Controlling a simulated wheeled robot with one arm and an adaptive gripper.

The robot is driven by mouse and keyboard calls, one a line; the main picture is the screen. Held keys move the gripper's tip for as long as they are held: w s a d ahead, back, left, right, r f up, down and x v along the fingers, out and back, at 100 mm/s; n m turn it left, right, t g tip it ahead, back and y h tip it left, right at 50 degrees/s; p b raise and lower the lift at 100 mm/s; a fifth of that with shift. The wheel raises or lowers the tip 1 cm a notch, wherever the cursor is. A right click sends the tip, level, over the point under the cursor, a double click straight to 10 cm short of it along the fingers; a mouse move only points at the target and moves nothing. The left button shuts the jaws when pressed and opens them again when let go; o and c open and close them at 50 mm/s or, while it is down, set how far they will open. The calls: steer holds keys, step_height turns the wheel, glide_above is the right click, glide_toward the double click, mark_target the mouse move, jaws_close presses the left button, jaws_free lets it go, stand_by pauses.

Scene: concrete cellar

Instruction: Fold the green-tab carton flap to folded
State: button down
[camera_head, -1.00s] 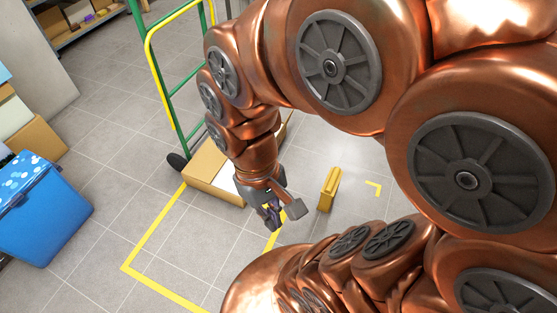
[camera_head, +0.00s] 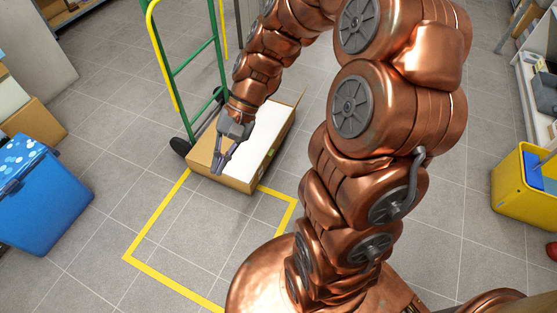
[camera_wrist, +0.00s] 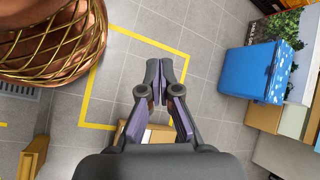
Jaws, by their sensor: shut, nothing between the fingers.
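The open-looking carton (camera_head: 236,182) lies on the floor at the foot of the green hand truck, with a white surface on top. A thin tan edge (camera_head: 302,97) sticks up at its far right corner; it may be a flap. I cannot make out a green tab. My gripper (camera_head: 217,168) is shut and empty, pointing down in front of the carton's near left end in the head view; I cannot tell whether it touches. In the wrist view the gripper (camera_wrist: 160,75) hides most of the carton (camera_wrist: 158,130).
The green hand truck (camera_head: 193,62) stands behind the carton. A blue cool box (camera_head: 40,203) is at left, a yellow bucket (camera_head: 527,187) at right. Yellow tape (camera_head: 157,225) marks clear floor in front. A yellow-brown object (camera_wrist: 32,160) shows at lower left in the wrist view.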

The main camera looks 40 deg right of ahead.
steer(key=w+d+f+m+t+y+b, duration=0.4)
steer(key=w+d+f+m+t+b, duration=0.3)
steer(key=w+d+f+m, duration=0.9)
steer(key=s+d+f+m+t+h+b, duration=0.2)
steer(key=s+d+f+m+t+h, duration=0.15)
steer(key=d+f, duration=0.75)
steer(key=s+d+f+m+t+h+b, duration=0.1)
steer(key=s+d+f+m+t+h, duration=0.2)
steer(key=d+f, duration=0.85)
steer(key=a+b+x, duration=0.1)
steer(key=b+x, duration=0.1)
steer(key=x, duration=0.5)
steer(key=s+a+r+b+x, duration=0.1)
steer(key=a+b+x, duration=0.1)
steer(key=x, duration=0.5)
steer(key=shift+w+a+f+m+g+y+b, duration=0.25)
steer(key=shift+m+g+y+b, duration=0.15)
steer(key=shift+b, duration=0.3)
steer(key=shift+r, duration=0.2)
